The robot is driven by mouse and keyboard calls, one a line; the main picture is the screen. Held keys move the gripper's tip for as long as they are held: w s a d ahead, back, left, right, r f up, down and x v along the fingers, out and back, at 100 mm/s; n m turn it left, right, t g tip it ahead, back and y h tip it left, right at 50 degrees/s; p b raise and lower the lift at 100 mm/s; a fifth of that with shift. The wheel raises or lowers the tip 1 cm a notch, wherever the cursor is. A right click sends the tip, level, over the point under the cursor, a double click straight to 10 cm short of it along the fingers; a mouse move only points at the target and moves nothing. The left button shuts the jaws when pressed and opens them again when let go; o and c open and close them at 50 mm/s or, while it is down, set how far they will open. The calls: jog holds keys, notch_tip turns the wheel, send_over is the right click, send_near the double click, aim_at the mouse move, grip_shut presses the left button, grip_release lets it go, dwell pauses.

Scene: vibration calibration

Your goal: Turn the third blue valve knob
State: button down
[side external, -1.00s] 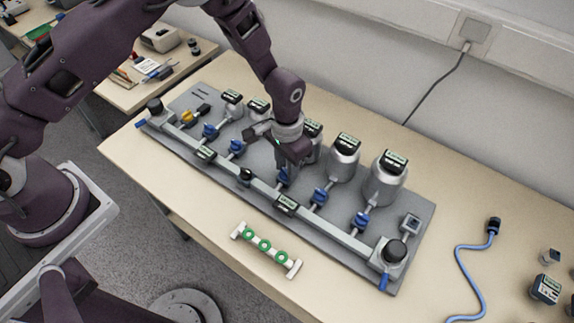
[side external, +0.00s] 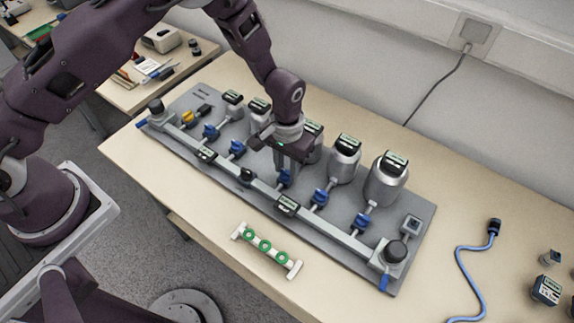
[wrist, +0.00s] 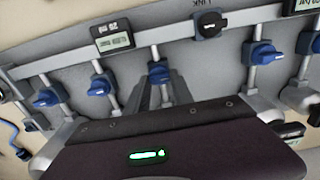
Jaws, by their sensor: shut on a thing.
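A row of blue valve knobs stands on a grey panel (side external: 190,100), each on a pipe leading to a metal canister. The third blue knob (side external: 285,179) is the middle one of the row, and it also shows in the wrist view (wrist: 159,73). My gripper (side external: 285,172) points down over it with its fingers shut on it. The fingers hide part of the knob. In the wrist view the fingers (wrist: 160,92) reach up to the knob from below, one on each side of its stem.
Neighbouring blue knobs (side external: 237,148) and (side external: 320,197) stand close on both sides. Canisters with black-topped displays (side external: 345,150) rise behind. A white bar with green rings (side external: 265,246) lies on the table in front. A blue cable (side external: 462,270) lies at right.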

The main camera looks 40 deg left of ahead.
jog(key=shift+w, duration=0.1)
jog(key=c, duration=1.1)
grip_release()
jog(key=shift+r, duration=0.1)
notch_tip(320, 180, up, 8)
notch_tip(320, 180, up, 9)
jog(key=t, duration=0.1)
send_over(287, 172)
jog(key=a, duration=0.3)
jog(key=s+a+r+t+h, duration=0.1)
jog(key=s+a+r, duration=0.15)
jog(key=r, duration=0.35)
jog(key=s+a+r, duration=0.2)
jog(key=s+r, duration=0.1)
jog(key=r, duration=0.3)
jog(key=s+a+r+t, duration=0.1)
jog(key=s+a+r, duration=0.1)
jog(key=s, duration=0.4)
jog(key=s+a+r+t, duration=0.1)
jog(key=s+a+r, duration=0.1)
jog(key=s, duration=0.4)
jog(key=s+a+r+t+y, duration=0.1)
jog(key=s+a+r, duration=0.1)
jog(key=s, duration=0.4)
jog(key=shift+s+a+r+t, duration=0.15)
jog(key=shift+a+t, duration=0.15)
jog(key=shift+a, duration=0.1)
